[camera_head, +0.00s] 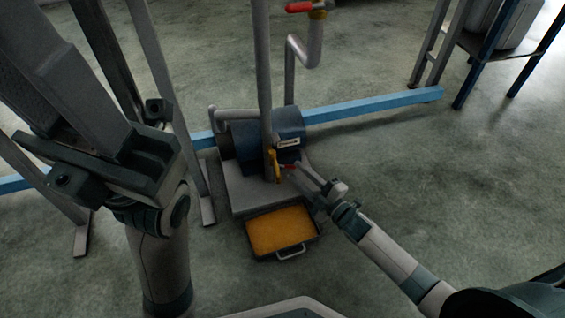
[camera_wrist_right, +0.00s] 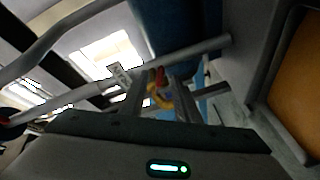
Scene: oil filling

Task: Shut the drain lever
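The drain valve has a yellow body (camera_head: 273,165) and a small red lever (camera_head: 290,167), low in front of the blue pump (camera_head: 289,124). In the right wrist view, the yellow body (camera_wrist_right: 163,99) and red lever (camera_wrist_right: 160,76) show between the fingertips. My right gripper (camera_head: 299,174) reaches in from the lower right to the lever. Its fingers (camera_wrist_right: 160,85) stand apart around the lever; contact is not clear. My left gripper (camera_head: 105,165) is raised at the left, away from the valve; its fingers are not clear enough to read.
A dark tray (camera_head: 250,245) of orange oil, with a handle, sits on the floor before the pump's grey base (camera_head: 233,190). A vertical pipe (camera_head: 263,75) rises beside the valve. Another red-handled valve (camera_head: 300,8) is higher up. A blue beam (camera_head: 380,104) crosses behind.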

